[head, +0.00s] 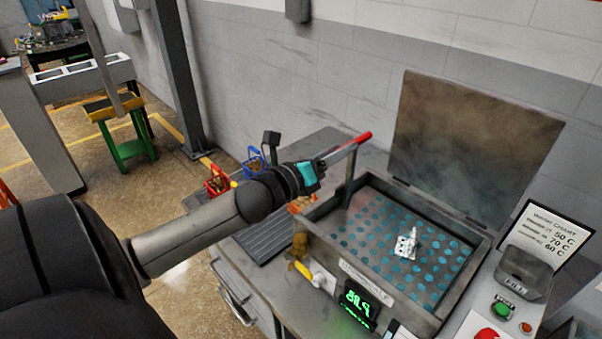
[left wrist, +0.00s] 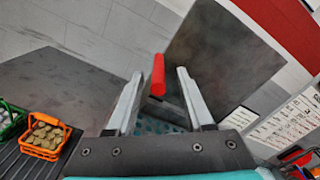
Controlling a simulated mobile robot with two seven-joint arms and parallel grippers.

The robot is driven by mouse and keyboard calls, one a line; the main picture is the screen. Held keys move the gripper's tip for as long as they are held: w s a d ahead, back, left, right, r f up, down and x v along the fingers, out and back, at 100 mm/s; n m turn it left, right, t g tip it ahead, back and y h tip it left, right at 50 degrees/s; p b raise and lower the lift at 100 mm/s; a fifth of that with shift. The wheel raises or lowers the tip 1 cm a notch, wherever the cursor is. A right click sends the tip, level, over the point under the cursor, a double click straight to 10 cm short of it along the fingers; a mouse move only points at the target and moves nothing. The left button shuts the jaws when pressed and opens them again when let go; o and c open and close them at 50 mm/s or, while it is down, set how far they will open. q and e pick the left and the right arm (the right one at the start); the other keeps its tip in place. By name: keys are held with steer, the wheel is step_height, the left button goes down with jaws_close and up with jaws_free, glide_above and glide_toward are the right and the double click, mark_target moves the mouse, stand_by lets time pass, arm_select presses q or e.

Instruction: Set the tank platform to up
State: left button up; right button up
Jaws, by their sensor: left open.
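The tank (head: 312,226) is an open metal box on the bench with its lid raised. Inside, its perforated platform (head: 385,262) shows blue-lit holes and lies below the rim; a small silver part (head: 406,243) sits on it. A lever post (head: 349,178) stands at the tank's back left, with a red handle (head: 364,138) at its top. My left gripper (head: 340,154) is at this handle, open. In the left wrist view the red handle (left wrist: 158,76) shows between the two spread fingers, with gaps on both sides; I cannot tell how deep. My right gripper is not in view.
The raised lid (head: 470,145) stands behind the tank. A green display (head: 358,304), a grey bin (head: 522,272), a green button (head: 502,310) and a sign (head: 545,240) are at the front and right. Red (head: 217,184) and blue (head: 253,164) baskets stand left of the tank.

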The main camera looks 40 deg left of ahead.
arm_select(q)
steer(key=s, duration=1.1)
steer(key=shift+a+b, duration=0.4)
